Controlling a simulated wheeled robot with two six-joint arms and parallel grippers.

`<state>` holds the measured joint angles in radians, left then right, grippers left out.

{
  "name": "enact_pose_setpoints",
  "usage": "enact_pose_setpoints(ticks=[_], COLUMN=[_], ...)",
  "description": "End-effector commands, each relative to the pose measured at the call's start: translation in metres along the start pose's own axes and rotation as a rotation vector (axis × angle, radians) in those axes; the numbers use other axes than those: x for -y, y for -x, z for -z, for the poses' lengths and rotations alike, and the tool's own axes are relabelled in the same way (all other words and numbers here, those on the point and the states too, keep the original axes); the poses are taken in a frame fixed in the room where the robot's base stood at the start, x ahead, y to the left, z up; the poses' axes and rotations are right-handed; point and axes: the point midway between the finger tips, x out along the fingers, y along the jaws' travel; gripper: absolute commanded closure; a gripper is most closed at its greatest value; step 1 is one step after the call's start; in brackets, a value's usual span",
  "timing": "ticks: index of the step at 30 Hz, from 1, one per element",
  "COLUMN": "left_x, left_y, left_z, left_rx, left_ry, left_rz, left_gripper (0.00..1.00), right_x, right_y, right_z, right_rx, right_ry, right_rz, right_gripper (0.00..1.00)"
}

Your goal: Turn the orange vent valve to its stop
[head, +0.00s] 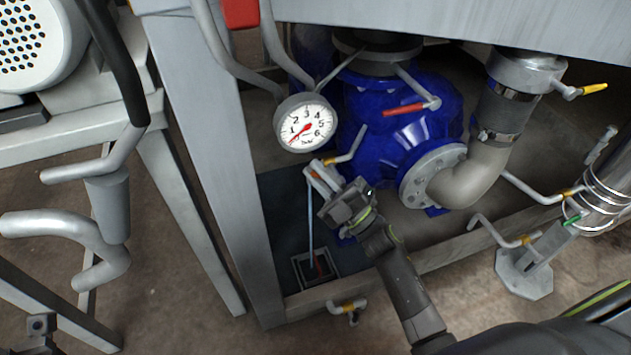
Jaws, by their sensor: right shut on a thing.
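The orange vent valve (330,161) sits at the end of a thin bent pipe in front of the blue pump housing (400,140). My right gripper (318,176) reaches up from the lower right and is shut on the valve's handle; the jaws hide most of the handle, so its exact angle is unclear. A thin pale-blue line, like a water stream, runs from below the valve down to a square floor drain (316,268).
A round gauge (306,123) hangs just above the gripper. A red-handled valve (403,109) and a flanged elbow pipe (455,180) lie to the right. A grey frame post (215,150) stands at the left. A low frame rail (450,253) crosses below.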

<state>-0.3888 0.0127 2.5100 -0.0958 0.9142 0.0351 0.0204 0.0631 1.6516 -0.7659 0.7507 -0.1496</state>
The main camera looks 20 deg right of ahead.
Motion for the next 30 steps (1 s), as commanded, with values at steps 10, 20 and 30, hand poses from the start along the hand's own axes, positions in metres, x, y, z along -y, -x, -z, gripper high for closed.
enact_pose_setpoints(ticks=[10, 20, 30], left_x=[0.001, 0.001, 0.0], left_y=[0.007, 0.005, -0.001], left_z=[0.002, 0.002, 0.0], left_rx=[-0.012, -0.013, -0.001], left_ry=[0.011, 0.01, 0.0], left_rz=[0.009, 0.01, 0.002], left_gripper=[0.7, 0.7, 0.7], right_x=[-0.016, -0.031, -0.04], right_y=[0.001, 0.004, 0.009], right_z=[-0.005, -0.012, -0.02], right_rx=[0.068, 0.127, 0.171], right_ry=[-0.233, -0.442, -0.595], right_rz=[-0.228, -0.438, -0.592], right_gripper=[1.0, 1.0, 1.0])
